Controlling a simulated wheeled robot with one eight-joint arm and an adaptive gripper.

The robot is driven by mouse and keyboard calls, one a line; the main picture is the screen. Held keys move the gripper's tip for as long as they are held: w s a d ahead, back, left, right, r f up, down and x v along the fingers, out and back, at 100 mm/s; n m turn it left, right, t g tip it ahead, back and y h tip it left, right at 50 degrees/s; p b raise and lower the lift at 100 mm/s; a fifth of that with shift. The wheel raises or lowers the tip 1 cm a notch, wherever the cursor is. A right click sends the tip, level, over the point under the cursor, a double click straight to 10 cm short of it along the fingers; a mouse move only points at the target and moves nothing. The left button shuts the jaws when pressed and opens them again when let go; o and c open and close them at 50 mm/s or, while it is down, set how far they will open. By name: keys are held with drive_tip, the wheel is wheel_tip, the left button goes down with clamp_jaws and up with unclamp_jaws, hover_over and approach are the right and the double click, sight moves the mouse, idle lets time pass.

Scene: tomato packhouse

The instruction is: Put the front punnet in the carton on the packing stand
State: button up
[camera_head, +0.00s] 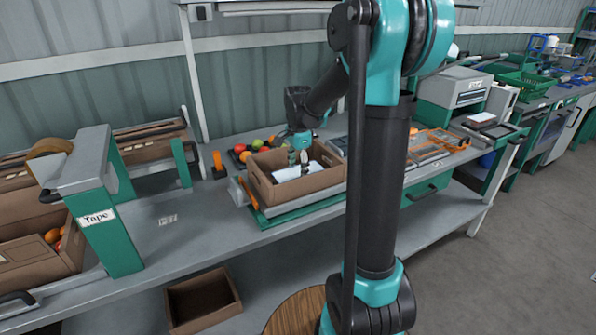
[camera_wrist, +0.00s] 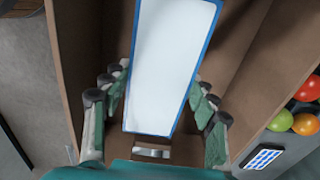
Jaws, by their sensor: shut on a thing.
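The punnet, with a white top and blue rim, shows large in the wrist view (camera_wrist: 172,60). In the head view its white top (camera_head: 290,174) shows inside the cardboard carton. The carton (camera_head: 262,186) is open-topped and sits on the green-edged packing stand (camera_head: 300,203). In the wrist view carton walls (camera_wrist: 68,70) rise on both sides of the punnet. My gripper (camera_head: 302,158) reaches down into the carton and is shut on the punnet, with fingers along both its sides (camera_wrist: 160,98). Whether the punnet touches the carton's floor is hidden.
Several loose tomatoes (camera_head: 240,149) lie behind the carton. A tape dispenser (camera_head: 110,215) stands at the left, beside another carton (camera_head: 35,250) with fruit. An empty brown box (camera_head: 203,300) is below the bench. Trays and a grey machine (camera_head: 455,88) stand to the right.

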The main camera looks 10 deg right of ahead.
drive_tip(key=o, duration=1.1)
drive_tip(key=shift+f, duration=0.1)
wheel_tip(320, 180, up, 12)
drive_tip(key=shift+r, duration=0.15)
